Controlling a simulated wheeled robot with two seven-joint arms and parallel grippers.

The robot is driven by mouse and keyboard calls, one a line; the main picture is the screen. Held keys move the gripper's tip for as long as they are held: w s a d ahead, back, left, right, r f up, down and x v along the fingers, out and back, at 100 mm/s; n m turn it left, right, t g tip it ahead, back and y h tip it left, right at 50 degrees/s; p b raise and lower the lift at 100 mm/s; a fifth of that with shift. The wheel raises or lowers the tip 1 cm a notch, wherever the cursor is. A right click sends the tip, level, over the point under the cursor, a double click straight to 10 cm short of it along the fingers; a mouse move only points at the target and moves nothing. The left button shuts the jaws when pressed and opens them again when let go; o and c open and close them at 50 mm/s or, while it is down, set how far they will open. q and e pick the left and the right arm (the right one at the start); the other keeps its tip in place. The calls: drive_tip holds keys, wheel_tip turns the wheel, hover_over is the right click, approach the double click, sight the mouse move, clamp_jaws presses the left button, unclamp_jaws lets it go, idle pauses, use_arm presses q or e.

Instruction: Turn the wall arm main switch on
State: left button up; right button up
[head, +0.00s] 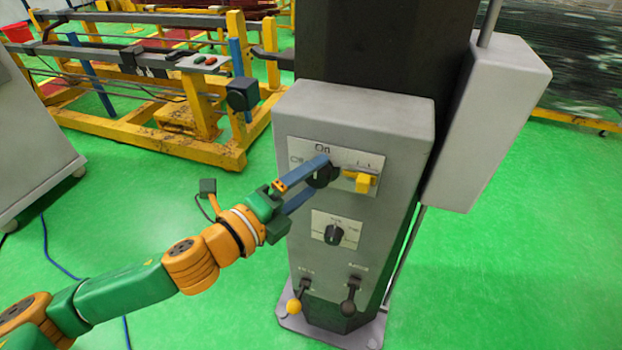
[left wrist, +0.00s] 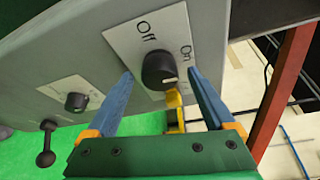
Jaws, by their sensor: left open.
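The main switch is a black round knob (head: 320,177) on a pale plate marked "Off" and "On", high on the front of a grey cabinet. In the left wrist view the knob (left wrist: 158,70) shows a white mark at its lower right side, and the labels lie above and to the right of it. My left gripper (head: 317,178) is open, with its blue fingers on either side of the knob. In the left wrist view the fingers (left wrist: 162,76) show gaps to the knob; I cannot tell whether they reach past its face. My right gripper is not in view.
A yellow handle (head: 360,181) sits just right of the knob. A grey box (head: 492,120) stands right. Green floor is open left and right.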

sight(312, 181)
use_arm(q)
drive_tip(key=v, duration=0.1)
drive_tip(key=b+v, duration=0.1)
drive_tip(key=v, duration=0.1)
drive_tip(key=shift+s+a+f, duration=0.2)
drive_tip(key=shift+a+f, duration=0.05)
drive_tip(key=shift+f, duration=0.05)
drive_tip(key=v, duration=0.1)
drive_tip(key=p+v, duration=0.1)
drive_tip(key=v, duration=0.1)
drive_tip(key=shift+d+r, duration=0.1)
drive_tip(key=shift+r, duration=0.25)
